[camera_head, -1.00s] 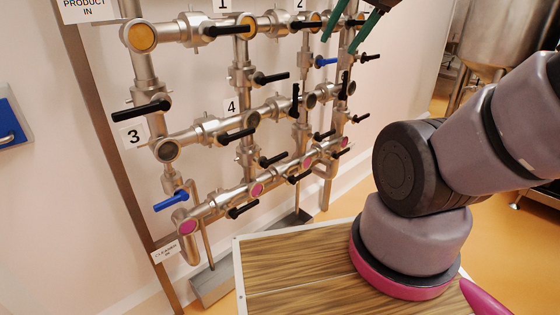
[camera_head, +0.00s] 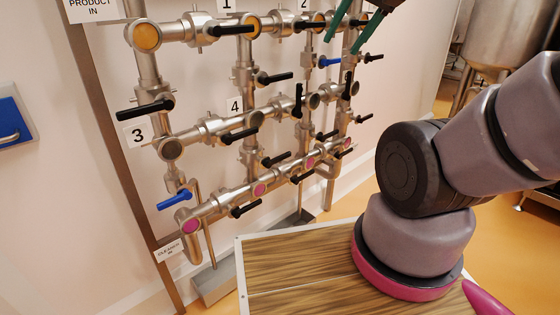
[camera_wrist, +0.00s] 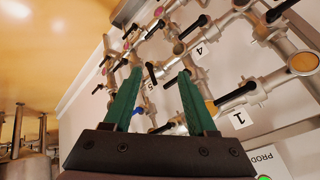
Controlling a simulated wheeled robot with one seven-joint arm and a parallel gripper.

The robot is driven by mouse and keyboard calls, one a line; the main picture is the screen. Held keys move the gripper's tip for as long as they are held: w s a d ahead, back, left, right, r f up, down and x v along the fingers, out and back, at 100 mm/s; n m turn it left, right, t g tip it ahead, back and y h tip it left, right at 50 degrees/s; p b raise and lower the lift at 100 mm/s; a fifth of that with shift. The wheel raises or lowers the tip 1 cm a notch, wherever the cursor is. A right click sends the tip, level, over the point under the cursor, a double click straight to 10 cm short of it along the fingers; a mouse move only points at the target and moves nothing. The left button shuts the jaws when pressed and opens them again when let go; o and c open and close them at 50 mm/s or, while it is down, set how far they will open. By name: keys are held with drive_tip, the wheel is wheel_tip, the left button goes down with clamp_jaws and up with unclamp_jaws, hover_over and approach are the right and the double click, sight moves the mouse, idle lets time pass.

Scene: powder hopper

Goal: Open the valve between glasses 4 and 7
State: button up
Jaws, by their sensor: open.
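The label 4 (camera_head: 235,105) is on the wall beside a sight glass (camera_head: 256,119) in the middle pipe row. Below that glass, a vertical pipe runs to the bottom row; its valve has a black handle (camera_head: 277,160) lying across the pipe. No label 7 is readable, so I cannot confirm which glass is 7. My gripper (camera_head: 340,42) is in front of the upper right of the pipework, its green fingers apart and empty. In the wrist view, my gripper (camera_wrist: 160,68) is open towards the pipes, with label 4 (camera_wrist: 200,51) right of the fingers.
Other black handles, such as one near the label 3 (camera_head: 138,135), and blue handles (camera_head: 174,199) stick out from the pipes. A wood-topped surface (camera_head: 300,270) with my arm on it is in front. A steel tank (camera_head: 500,40) stands at the back right.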

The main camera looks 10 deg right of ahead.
drive_tip(key=w+a+f+m+g+y, duration=0.65)
drive_tip(key=w+a+f+m, duration=0.2)
drive_tip(key=f, duration=0.25)
drive_tip(key=m+t+y, duration=0.7)
drive_tip(key=m+t, duration=0.2)
drive_tip(key=m, duration=1.4)
hover_over(278, 159)
drive_tip(key=s, duration=0.5)
wheel_tip(278, 159, down, 21)
drive_tip(key=w+d+f+m+t+h, duration=0.1)
drive_tip(key=d+f+m+t+h, duration=0.2)
drive_tip(key=f+m, duration=0.4)
drive_tip(key=d+f+m+t+h, duration=0.3)
drive_tip(key=f+m+h, duration=0.15)
drive_tip(key=f, duration=0.35)
drive_tip(key=x, duration=1)
drive_tip(key=shift+w+m+y, duration=0.3)
drive_tip(key=shift+m+y, duration=0.1)
drive_tip(key=shift+r, duration=0.1)
clamp_jaws()
